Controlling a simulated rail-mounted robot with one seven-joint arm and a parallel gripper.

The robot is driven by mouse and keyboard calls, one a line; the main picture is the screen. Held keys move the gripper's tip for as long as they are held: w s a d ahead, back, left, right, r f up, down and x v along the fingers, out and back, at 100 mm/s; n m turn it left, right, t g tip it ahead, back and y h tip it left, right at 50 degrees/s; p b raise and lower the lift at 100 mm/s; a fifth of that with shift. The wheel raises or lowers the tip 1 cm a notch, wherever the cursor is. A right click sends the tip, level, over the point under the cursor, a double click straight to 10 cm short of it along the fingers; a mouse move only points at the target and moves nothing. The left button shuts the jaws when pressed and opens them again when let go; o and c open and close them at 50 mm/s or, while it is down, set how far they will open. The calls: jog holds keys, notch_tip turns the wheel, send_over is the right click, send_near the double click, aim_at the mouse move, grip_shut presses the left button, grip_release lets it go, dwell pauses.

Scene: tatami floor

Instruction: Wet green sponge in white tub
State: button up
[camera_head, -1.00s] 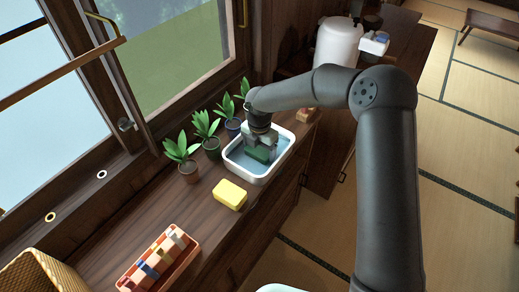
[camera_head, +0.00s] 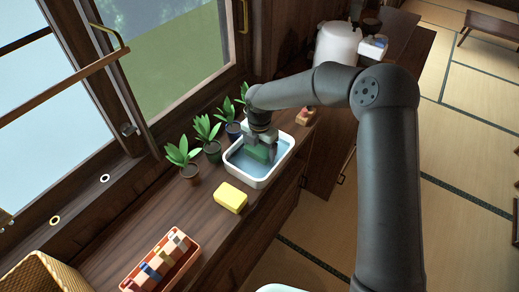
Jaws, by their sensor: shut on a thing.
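The white tub (camera_head: 258,183) stands on the wooden counter and holds bluish water (camera_head: 243,168). My gripper (camera_head: 260,148) points down over the tub and is shut on the green sponge (camera_head: 257,154). The sponge is inside the tub's outline, at the water. I cannot tell how deep it sits. My gripper and wrist hide the far part of the tub and part of the sponge.
A yellow sponge-like block (camera_head: 230,198) lies on the counter in front of the tub. Several potted plants (camera_head: 207,138) line the window side. An orange tray (camera_head: 160,262) of small items and a wicker basket (camera_head: 42,275) are nearer. A white cylindrical container (camera_head: 337,42) stands beyond.

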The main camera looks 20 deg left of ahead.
aim_at(259, 148)
jog(key=shift+r+p, duration=1.3)
jog(key=shift+r, duration=0.85)
jog(key=shift+s, duration=0.1)
